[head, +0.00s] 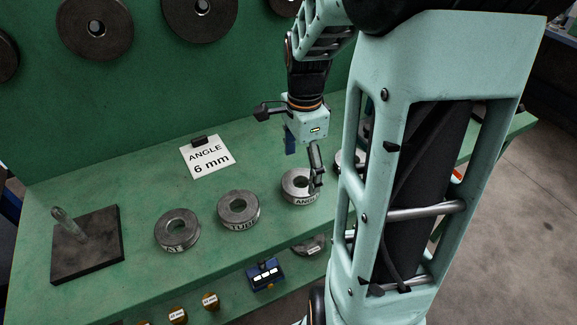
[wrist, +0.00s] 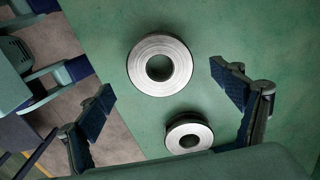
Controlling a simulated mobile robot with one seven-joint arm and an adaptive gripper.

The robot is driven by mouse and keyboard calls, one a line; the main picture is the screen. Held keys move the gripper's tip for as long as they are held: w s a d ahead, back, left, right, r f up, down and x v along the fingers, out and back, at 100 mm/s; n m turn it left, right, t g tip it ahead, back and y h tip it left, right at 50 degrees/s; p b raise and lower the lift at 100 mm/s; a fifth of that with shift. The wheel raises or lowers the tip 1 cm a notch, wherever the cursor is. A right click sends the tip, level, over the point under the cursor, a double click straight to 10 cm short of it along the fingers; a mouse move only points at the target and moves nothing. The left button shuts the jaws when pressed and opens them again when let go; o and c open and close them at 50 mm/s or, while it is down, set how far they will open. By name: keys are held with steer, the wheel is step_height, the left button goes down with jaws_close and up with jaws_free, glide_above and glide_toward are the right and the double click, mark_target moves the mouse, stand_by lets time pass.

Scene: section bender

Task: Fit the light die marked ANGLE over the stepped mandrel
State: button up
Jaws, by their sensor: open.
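The ANGLE die (head: 298,199), a grey metal ring, lies flat on the green bench in the head view. My gripper (head: 303,157) is open above it, with one finger overlapping the die's right side in the picture. The wrist view shows a larger-looking ring (wrist: 160,40) and a smaller-looking ring (wrist: 189,152) between my open fingers (wrist: 160,84). Their markings do not show there, so I cannot tell which is ANGLE.
The TUBE die (head: 238,225) and another die (head: 177,243) stand left of ANGLE. Another ring (head: 344,161) is partly hidden by my arm. An "ANGLE 6 mm" card (head: 207,157) stands behind. Bench around the plate is clear.

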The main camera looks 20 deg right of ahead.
mark_target(301, 180)
step_height(301, 180, down, 5)
stand_by(0.3)
steer(key=shift+c, duration=0.6)
steer(key=c, duration=1.5)
